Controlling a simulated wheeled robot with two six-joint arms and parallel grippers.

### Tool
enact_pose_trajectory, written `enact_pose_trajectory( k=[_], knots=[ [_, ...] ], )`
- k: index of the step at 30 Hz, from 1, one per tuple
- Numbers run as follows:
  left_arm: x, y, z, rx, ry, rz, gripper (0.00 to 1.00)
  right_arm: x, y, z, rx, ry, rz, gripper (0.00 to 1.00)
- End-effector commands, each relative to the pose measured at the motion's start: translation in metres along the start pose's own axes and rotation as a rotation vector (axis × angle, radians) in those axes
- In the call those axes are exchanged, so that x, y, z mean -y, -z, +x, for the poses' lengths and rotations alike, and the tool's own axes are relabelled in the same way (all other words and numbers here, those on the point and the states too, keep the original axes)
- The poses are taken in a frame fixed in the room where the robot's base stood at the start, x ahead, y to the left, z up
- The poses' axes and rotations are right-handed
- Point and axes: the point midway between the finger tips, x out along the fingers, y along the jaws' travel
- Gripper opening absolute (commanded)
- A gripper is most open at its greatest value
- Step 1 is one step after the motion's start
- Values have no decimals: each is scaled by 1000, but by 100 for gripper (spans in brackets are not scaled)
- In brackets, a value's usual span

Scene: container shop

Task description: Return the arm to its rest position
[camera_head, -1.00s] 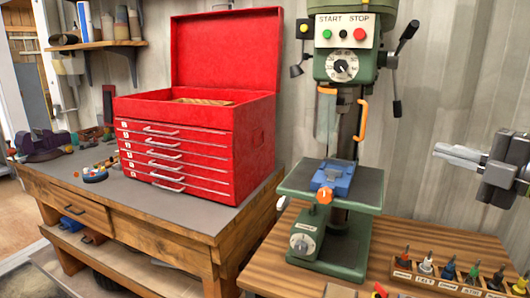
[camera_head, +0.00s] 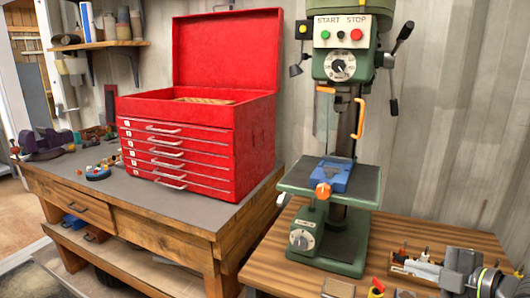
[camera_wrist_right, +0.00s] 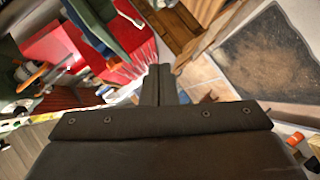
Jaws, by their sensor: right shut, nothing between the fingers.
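My right gripper (camera_head: 421,268) is low at the right edge of the head view, in front of the rack of small tools. Its fingers (camera_wrist_right: 159,84) are together and empty in the right wrist view. The gripper hides much of the rack, and I cannot tell whether they touch. My left gripper is not in view.
A green drill press (camera_head: 330,215) with a blue vise (camera_head: 334,178) stands on the wooden table (camera_head: 270,262). A red tool chest (camera_head: 240,150) stands with its lid up on the workbench (camera_head: 200,223) at left. A shelf (camera_head: 100,45) hangs behind.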

Motion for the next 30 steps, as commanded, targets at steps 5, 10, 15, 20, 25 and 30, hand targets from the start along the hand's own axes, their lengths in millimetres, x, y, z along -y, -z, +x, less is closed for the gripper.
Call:
enact_pose_trajectory(
  k=[5,10,15,20,25,30],
  knots=[
    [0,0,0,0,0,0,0,93,-19,7,137,93,253,0],
    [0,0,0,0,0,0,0,171,-31,-2,315,137,504,0],
    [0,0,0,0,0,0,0,241,-36,-26,533,141,774,0],
    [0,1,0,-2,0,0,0,296,-33,-58,758,107,1025,0],
    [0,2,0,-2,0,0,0,341,-25,-95,985,46,1246,0],
    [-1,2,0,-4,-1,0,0,374,-24,-116,1152,-7,1385,0]
  ],
)
